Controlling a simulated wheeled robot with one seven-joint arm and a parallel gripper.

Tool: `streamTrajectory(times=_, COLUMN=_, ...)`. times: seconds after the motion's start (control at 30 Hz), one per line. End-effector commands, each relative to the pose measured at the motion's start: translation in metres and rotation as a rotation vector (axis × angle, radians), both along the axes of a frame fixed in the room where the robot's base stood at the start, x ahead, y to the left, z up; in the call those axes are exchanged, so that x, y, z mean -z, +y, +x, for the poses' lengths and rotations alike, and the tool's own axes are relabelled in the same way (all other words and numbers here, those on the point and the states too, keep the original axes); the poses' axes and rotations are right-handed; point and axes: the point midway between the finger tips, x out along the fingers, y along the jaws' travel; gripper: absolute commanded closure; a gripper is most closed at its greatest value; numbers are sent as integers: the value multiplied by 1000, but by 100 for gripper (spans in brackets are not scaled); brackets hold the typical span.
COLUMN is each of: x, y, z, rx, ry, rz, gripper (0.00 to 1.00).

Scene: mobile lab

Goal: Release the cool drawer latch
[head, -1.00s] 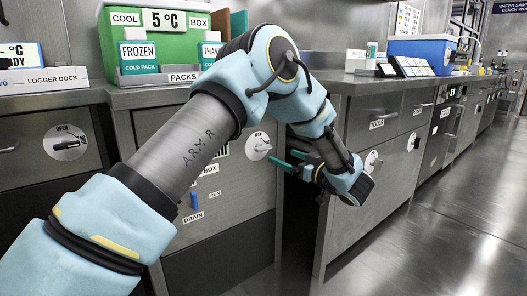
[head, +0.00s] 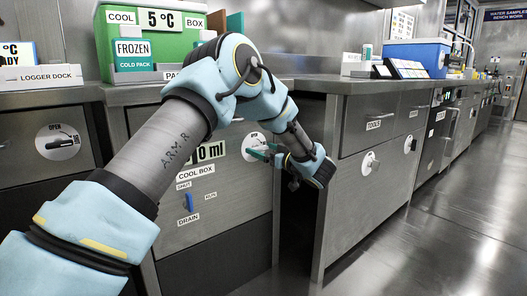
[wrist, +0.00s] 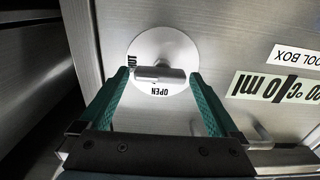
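The cool drawer latch is a grey bar handle (wrist: 160,75) on a round white disc (wrist: 163,42). In the wrist view the bar lies roughly level, with upside-down OPEN lettering below it and partly hidden lettering at the left. In the head view the disc (head: 254,139) is partly covered by my gripper. The cool drawer front (head: 245,190) is flush with the cabinet and carries a COOL BOX label. My gripper (head: 260,152) is open at the latch. Its teal fingers stand either side of the bar, with visible gaps; I cannot tell whether their tips reach its depth.
A blue lever (head: 189,201) sits lower on the drawer front, by SHUT, RUN and DRAIN labels. The left cabinet has another round latch (head: 62,142). A dark gap separates this cabinet from the TOOLS cabinet (head: 360,190) at right. The floor (head: 440,220) at right is clear.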

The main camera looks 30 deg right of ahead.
Motion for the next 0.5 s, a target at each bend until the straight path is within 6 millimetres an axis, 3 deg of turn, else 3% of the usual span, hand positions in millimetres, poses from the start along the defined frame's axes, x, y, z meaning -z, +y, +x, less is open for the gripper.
streamTrajectory(times=0.07, x=0, y=0, z=0, rx=0, ry=0, rz=0, gripper=14)
streamTrajectory(times=0.5, x=0, y=0, z=0, rx=0, ry=0, rz=0, gripper=63)
